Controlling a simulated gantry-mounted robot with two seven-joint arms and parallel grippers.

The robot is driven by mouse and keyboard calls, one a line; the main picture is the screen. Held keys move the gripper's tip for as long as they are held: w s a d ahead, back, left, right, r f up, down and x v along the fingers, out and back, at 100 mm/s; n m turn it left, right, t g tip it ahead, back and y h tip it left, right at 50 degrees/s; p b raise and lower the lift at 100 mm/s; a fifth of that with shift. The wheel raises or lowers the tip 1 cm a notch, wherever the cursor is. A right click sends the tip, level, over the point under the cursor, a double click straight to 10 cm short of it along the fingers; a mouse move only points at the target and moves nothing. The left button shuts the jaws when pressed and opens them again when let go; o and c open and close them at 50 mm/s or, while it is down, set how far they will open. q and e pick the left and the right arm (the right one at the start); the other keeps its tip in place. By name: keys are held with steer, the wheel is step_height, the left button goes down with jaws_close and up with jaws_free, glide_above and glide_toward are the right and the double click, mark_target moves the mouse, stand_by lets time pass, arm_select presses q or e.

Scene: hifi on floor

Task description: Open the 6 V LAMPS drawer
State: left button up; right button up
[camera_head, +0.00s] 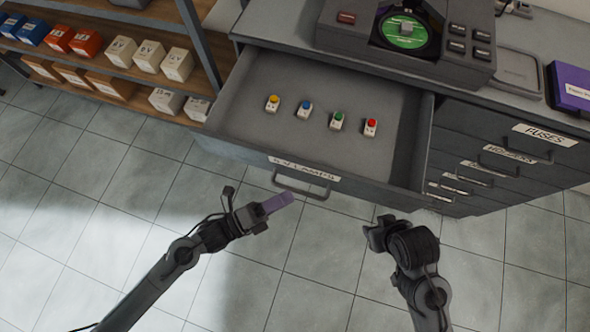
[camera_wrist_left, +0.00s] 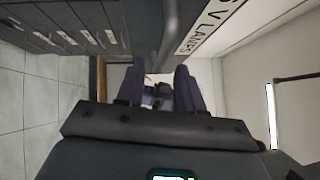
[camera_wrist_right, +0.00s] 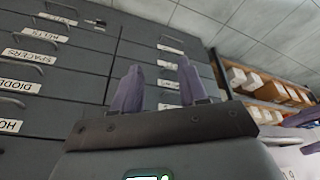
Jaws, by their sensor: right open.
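The 6 V LAMPS drawer (camera_head: 235,122) is pulled well out of the grey cabinet. Its front has a white label and a grey bar handle (camera_head: 305,188). Four small lamps with yellow, blue, green and red tops lie inside. My left gripper (camera_head: 290,199) has its purple fingers just in front of the handle's left end. In the left wrist view, the fingers (camera_wrist_left: 160,75) are apart, with the label (camera_wrist_left: 210,25) and handle bar (camera_wrist_left: 170,35) just beyond; contact cannot be told. My right gripper (camera_wrist_right: 157,65) is open and empty, low near the drawer's right front corner.
More closed drawers (camera_head: 495,165) with labels and handles are at the right. A grey device with a green disc (camera_head: 404,32) and a purple box (camera_head: 570,88) stand on the cabinet top. Shelves with small boxes (camera_head: 120,50) stand at the left. The tiled floor in front is clear.

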arm_select(q)
steer(key=v, duration=0.6)
steer(key=shift+a, duration=0.1)
steer(key=shift+s, duration=0.1)
